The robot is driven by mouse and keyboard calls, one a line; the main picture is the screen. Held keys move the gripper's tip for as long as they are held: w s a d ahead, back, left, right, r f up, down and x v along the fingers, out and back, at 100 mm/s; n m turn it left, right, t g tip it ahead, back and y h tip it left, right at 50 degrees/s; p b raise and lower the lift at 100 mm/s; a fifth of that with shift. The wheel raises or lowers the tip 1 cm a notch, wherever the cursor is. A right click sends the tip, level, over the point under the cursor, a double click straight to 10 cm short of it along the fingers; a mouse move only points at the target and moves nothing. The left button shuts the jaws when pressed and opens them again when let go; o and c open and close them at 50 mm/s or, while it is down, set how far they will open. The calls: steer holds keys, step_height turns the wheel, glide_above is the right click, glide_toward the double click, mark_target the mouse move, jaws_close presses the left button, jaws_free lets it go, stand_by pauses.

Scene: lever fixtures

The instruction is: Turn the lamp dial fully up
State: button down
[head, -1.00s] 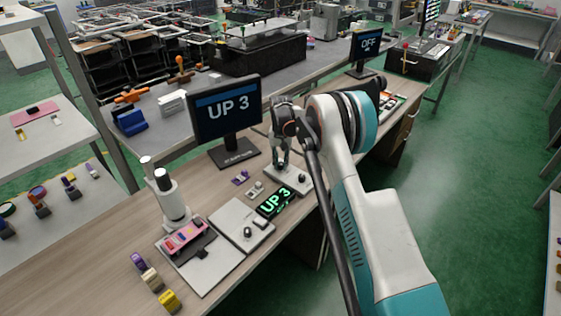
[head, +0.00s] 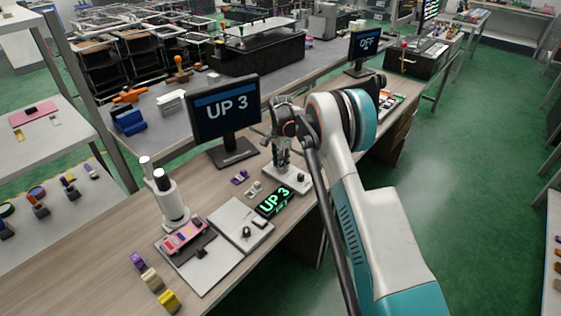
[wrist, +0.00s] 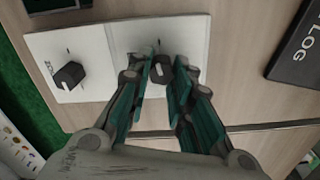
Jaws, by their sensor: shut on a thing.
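My gripper (head: 281,165) points down over a small white panel (head: 272,184) on the wooden bench. In the wrist view, my gripper's fingers (wrist: 164,72) are shut on a small black dial (wrist: 161,70) on the right part of a white panel (wrist: 122,42). No label for this dial is readable. A second black dial (wrist: 68,75) stands on the left part, with partly readable lettering beside it. It also shows in the head view (head: 301,178), just right of my gripper. My fingers hide the held dial in the head view.
A black monitor (head: 228,112) and a small green-lit display (head: 275,202) both read UP 3. A farther monitor (head: 368,45) reads OFF. A white microscope-like device (head: 172,200) and a panel with a black knob (head: 247,232) stand at the left front.

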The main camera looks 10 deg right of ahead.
steer(key=shift+m, duration=1.2)
steer(key=c, duration=1.4)
jaws_free()
steer(key=shift+c, duration=0.2)
step_height(320, 180, up, 12)
